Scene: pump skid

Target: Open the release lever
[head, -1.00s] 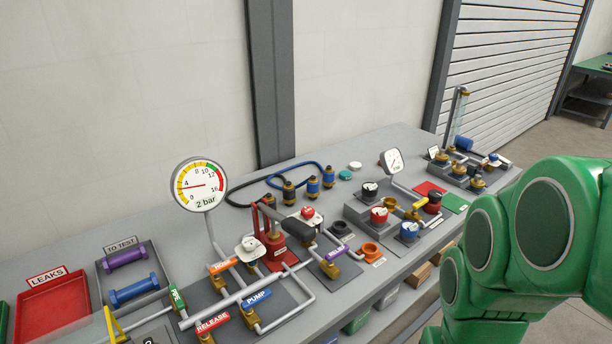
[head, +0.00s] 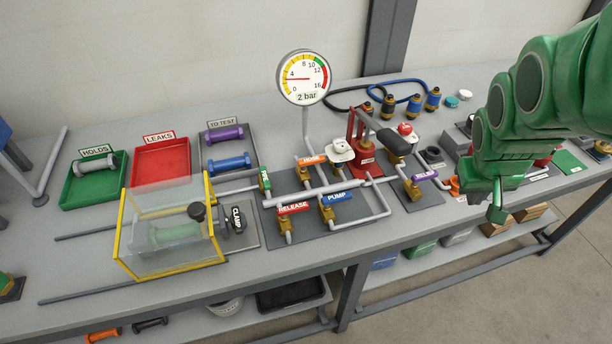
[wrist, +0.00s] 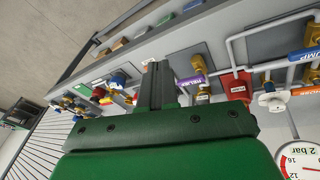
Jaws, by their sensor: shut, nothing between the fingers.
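The release lever (head: 293,208) is a red handle labelled RELEASE on a brass valve, on the grey pump plate at the bench's middle. It lies along the pipe, left of the blue PUMP lever (head: 337,197), which also shows in the wrist view (wrist: 303,54). I cannot make out the release lever in the wrist view. My gripper (head: 497,212) is shut and empty, above the bench's front edge, well to the right of the release lever and apart from it. In the wrist view its dark fingers (wrist: 158,85) are together.
A gauge (head: 304,78) reading about 2 bar stands behind the valves. The red hand pump (head: 362,140) with its black-gripped handle and a purple-levered valve (head: 424,174) lie between my gripper and the release lever. A clear yellow-edged guard (head: 165,240) stands left.

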